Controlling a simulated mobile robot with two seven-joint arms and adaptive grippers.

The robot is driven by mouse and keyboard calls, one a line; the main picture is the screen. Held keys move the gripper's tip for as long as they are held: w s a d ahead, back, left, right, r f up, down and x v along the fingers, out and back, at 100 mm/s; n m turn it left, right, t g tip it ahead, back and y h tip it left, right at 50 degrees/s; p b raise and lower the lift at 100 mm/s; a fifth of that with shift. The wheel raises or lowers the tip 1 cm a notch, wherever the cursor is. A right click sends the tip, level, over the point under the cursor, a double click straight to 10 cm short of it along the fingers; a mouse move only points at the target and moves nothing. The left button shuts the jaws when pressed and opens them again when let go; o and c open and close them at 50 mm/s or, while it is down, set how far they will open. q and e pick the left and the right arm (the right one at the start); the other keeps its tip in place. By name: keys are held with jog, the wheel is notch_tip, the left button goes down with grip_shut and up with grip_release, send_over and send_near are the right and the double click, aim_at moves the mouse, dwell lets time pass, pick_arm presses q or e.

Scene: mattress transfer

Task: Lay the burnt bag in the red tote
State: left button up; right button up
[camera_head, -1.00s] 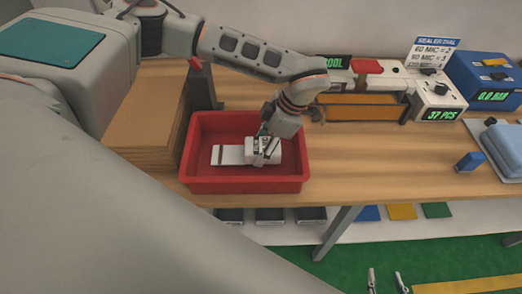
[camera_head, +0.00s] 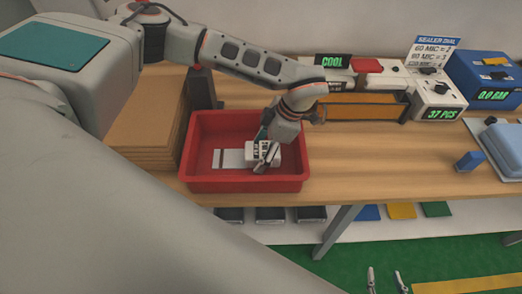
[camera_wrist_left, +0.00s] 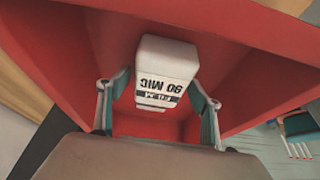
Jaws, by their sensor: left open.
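The burnt bag (camera_head: 229,158) lies in the red tote (camera_head: 250,186). It is white, with a bulky right end and a flat left tail crossed by a dark stripe. Its bulky end, printed "FILM 90 MIC", shows upside down in the left wrist view (camera_wrist_left: 165,65). My left gripper (camera_head: 262,165) is down inside the tote at this end. Its fingers (camera_wrist_left: 160,85) stand open on either side of the bag and partly hide it in the head view. My right gripper (camera_head: 384,272) is low at the bottom edge of the head view, its two fingertips apart with nothing between them.
A brown cardboard stack (camera_head: 150,125) stands left of the tote. Behind and to the right are a sealer with an orange-brown front (camera_head: 362,108), a white counter box (camera_head: 436,95) and a blue gauge box (camera_head: 485,80).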

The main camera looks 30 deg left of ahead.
pick_arm(q)
jog(key=shift+w+d+r, duration=0.1)
jog(key=shift+w+r, duration=0.05)
jog(key=shift+r, duration=0.35)
jog(key=b+v, duration=0.1)
jog(key=v, duration=1)
